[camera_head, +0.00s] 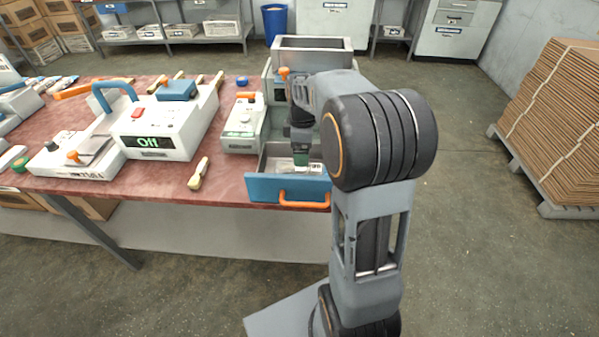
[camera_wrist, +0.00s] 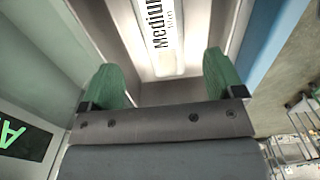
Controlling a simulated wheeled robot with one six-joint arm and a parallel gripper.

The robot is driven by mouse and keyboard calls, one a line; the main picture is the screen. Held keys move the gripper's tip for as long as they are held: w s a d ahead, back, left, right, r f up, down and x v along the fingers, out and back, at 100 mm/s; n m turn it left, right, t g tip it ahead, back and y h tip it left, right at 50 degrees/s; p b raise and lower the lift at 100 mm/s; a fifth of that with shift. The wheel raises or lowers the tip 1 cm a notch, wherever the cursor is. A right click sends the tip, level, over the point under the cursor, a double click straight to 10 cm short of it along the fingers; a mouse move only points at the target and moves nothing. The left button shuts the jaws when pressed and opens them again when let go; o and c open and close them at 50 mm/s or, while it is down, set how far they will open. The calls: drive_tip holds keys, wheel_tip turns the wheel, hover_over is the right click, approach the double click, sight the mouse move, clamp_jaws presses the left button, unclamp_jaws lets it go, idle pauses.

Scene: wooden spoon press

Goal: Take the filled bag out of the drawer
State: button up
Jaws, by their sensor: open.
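The drawer (camera_head: 258,188) with a blue front and an orange handle (camera_head: 304,204) is pulled open at the table's front edge. A pale bag (camera_head: 315,168) lies inside it. In the wrist view the bag (camera_wrist: 165,62) shows a white label reading "Medium", lying between the grey drawer walls. My gripper (camera_head: 301,157) points down into the drawer, over the bag. In the wrist view its green fingers (camera_wrist: 163,68) are apart, one on each side of the bag's line. I cannot tell how far above the bag the fingertips are. My arm hides part of the drawer's right side.
A grey machine with an open-topped metal hopper (camera_head: 312,55) stands behind the drawer. A white device reading "Off" (camera_head: 160,130) and a small white control box (camera_head: 243,125) stand left. Stacked cardboard (camera_head: 555,105) is at right.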

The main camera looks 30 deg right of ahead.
sight(307, 170)
drive_tip(key=shift+a+f, duration=0.15)
drive_tip(key=shift+f, duration=3.55)
drive_tip(key=shift+c, duration=0.4)
drive_tip(key=c, duration=0.9)
